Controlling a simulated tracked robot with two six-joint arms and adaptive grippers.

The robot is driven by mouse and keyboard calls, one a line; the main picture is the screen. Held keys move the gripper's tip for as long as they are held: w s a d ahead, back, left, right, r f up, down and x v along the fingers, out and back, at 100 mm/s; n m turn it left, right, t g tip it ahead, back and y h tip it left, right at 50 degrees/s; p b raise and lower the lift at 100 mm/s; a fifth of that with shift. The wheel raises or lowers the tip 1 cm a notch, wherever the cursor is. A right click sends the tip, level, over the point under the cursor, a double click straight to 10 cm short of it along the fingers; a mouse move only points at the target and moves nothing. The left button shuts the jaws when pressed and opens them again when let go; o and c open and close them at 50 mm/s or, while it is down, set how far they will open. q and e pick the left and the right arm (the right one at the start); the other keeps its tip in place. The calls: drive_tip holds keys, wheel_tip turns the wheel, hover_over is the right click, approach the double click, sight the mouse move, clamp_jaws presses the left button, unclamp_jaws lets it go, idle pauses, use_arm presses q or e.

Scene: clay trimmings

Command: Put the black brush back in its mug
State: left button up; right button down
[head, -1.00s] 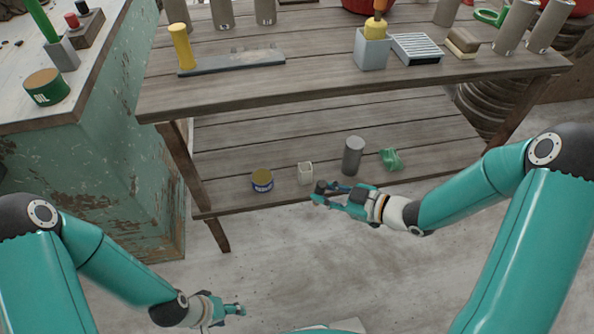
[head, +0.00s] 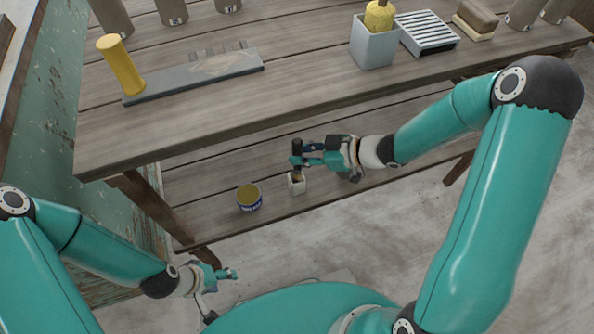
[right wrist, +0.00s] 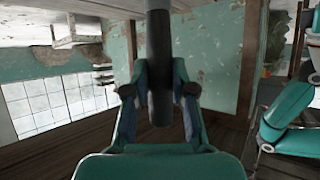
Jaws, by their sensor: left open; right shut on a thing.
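The black brush (head: 297,146) is upright in my right gripper (head: 306,161), which is shut on its dark handle. The right wrist view also shows the brush (right wrist: 159,60) between the two fingers. My left gripper (head: 232,273) is open and empty, low at the left, away from the shelf.
The upper bench top (head: 300,95) overhangs behind my right gripper. It carries a yellow-handled tool (head: 121,64), a grey square holder (head: 374,48) and a slatted grey block (head: 430,37).

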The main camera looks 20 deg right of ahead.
sight(301, 168)
drive_tip(key=f, duration=0.2)
drive_tip(key=f+b, duration=0.1)
drive_tip(key=shift+w+a, duration=0.1)
drive_tip(key=shift+a, duration=0.15)
wheel_tip(301, 168, down, 3)
drive_tip(key=shift+f+b, duration=0.2)
drive_tip(key=shift+b, duration=0.55)
drive_tip(key=shift+r, duration=0.1)
drive_tip(key=c, duration=1)
unclamp_jaws()
drive_tip(key=shift+d, duration=0.1)
